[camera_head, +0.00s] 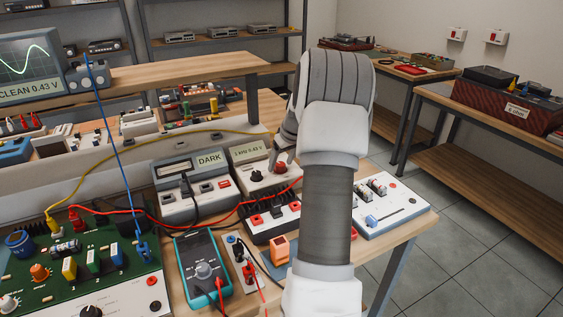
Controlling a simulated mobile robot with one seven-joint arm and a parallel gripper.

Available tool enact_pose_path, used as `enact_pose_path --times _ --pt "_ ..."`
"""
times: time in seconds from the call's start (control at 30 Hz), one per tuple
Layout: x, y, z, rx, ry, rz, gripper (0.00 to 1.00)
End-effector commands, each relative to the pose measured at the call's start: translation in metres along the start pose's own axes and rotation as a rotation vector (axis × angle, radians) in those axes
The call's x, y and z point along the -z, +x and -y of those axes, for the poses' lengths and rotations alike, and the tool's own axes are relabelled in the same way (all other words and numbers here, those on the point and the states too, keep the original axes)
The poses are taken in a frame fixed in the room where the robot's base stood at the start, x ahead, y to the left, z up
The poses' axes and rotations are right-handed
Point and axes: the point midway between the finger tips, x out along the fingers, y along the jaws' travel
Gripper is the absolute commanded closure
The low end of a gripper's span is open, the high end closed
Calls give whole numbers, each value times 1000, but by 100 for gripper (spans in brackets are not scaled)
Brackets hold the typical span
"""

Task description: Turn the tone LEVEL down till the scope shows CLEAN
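The scope (30,62) stands on the shelf at the far left. It shows a smooth green sine wave and the label CLEAN 0.43 V. The tone box (254,184) sits on the bench, with a display (250,151) that appears to read 1 kHz 0.43 V. Its red knob (280,168) is on the right of its face. My gripper (282,157) is right at this knob, with its small grey fingers beside the red cap. My wrist and arm cover the area to the right. Whether the fingers touch or clamp the knob is too small to tell.
A box reading DARK (209,160) stands left of the tone box. A green circuit board (120,262), a teal multimeter (203,265) and a white switch panel (388,212) crowd the bench. Yellow (150,146), red and blue leads cross it. Open floor lies right.

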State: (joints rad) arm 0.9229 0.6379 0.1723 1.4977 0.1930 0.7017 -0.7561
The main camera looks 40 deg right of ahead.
Motion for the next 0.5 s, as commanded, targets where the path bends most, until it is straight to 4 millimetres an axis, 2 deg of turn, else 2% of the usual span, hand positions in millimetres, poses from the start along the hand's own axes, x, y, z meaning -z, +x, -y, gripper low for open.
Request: enact_pose_path --times 0.27,0.37,0.5 --pt "0 -4 0 -1 0 -1 28" --pt "1 -15 -1 -2 0 -3 28" --pt "2 -44 -1 -4 1 -5 28"
